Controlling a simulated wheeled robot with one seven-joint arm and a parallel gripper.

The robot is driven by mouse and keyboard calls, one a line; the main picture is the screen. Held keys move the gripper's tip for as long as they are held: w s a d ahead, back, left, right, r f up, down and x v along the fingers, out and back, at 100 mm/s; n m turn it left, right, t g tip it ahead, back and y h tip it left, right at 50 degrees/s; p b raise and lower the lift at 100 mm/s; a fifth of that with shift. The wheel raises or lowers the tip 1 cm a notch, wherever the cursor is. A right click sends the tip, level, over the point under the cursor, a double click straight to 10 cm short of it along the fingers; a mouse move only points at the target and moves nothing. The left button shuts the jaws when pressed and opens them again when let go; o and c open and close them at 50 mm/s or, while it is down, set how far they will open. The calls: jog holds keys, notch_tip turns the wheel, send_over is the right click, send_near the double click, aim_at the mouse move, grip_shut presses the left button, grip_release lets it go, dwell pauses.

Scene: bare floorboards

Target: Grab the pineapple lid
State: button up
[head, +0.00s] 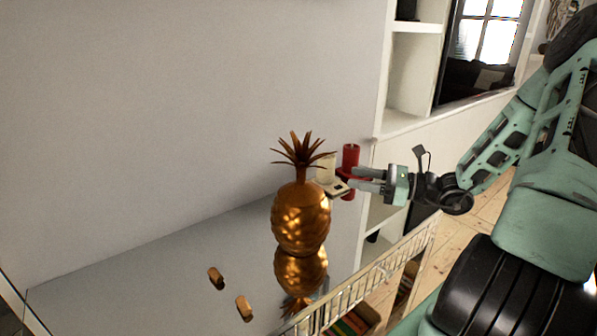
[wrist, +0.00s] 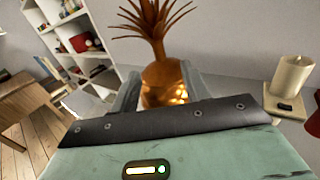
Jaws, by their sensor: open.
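A golden pineapple container (head: 300,220) stands upright on a reflective tabletop, and its lid (head: 300,155) with spiky brown leaves is on top. My gripper (head: 358,183) is to the right of the pineapple at about the height of its upper part. Its fingers point left towards it, and the gripper is open and empty. In the wrist view the pineapple body (wrist: 163,80) shows between the two fingers (wrist: 160,92), with the leafy lid (wrist: 152,22) rising above. The lower body is hidden behind my gripper there. I see no contact.
A cream candle (head: 326,170) and a red candle (head: 351,157) stand behind, close to my gripper. Two small golden pieces (head: 215,278) lie on the reflective tabletop (head: 150,270) at left. A white shelf (head: 410,75) and a light wall are behind.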

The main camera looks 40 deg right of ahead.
aim_at(300, 183)
jog(key=p+x, duration=0.1)
jog(key=x, duration=0.8)
jog(key=shift+a, duration=0.2)
jog(key=shift+f+p+x, duration=0.2)
jog(key=shift+p+x, duration=0.7)
jog(key=shift+x, duration=2.05)
jog(key=shift+s+a, duration=0.15)
grip_shut()
